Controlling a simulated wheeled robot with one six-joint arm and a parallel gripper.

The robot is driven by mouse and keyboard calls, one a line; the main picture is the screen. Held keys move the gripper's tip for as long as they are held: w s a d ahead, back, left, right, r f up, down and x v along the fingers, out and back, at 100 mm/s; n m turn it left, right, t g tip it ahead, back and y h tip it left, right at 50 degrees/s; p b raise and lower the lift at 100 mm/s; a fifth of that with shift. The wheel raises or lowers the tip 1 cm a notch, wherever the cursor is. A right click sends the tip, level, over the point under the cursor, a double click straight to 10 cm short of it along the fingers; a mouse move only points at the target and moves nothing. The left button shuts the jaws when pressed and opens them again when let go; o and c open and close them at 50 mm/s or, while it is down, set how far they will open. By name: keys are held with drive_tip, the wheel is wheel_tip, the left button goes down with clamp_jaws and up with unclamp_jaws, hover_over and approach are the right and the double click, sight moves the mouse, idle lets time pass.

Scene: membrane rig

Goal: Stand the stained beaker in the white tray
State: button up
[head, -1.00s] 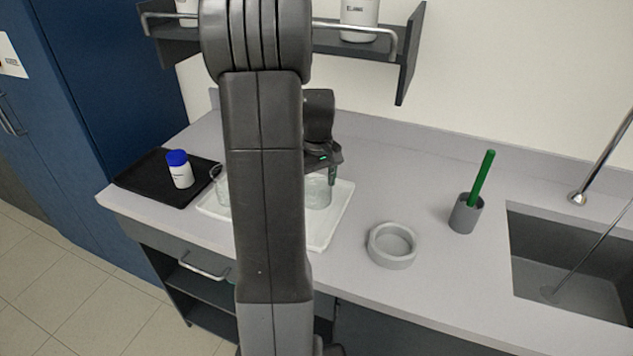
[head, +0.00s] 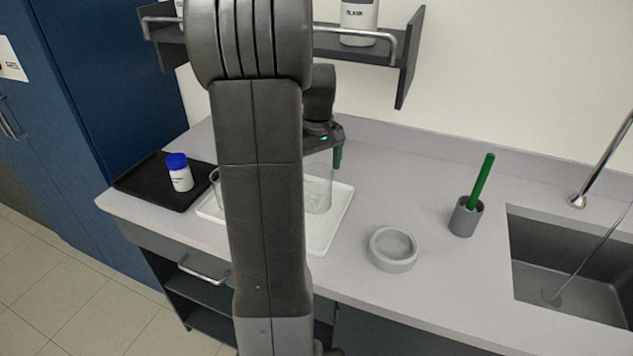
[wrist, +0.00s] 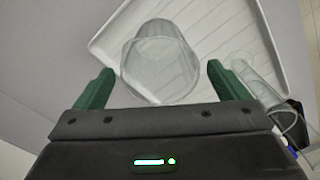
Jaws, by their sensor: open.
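The white tray (head: 345,212) lies on the bench, partly hidden behind my arm in the head view; its ridged floor also shows in the wrist view (wrist: 205,30). A clear glass beaker (head: 319,193) stands upright in the right part of the tray; in the wrist view this beaker (wrist: 160,65) lies between and ahead of my fingers. I cannot make out a stain on it. A second clear glass vessel (head: 215,185) shows at the tray's left, partly hidden by my arm. My gripper (wrist: 155,85) has green fingers, spread apart and empty, just above the beaker.
A black tray (head: 150,183) with a blue-capped white bottle (head: 180,172) is at the left. A grey ring-shaped dish (head: 393,248), a grey cup with a green stick (head: 466,214) and the sink (head: 570,265) are at the right. A shelf (head: 385,45) hangs above.

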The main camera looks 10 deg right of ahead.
wheel_tip(320, 180, up, 6)
drive_tip(key=shift+f, duration=0.1)
idle(0.4)
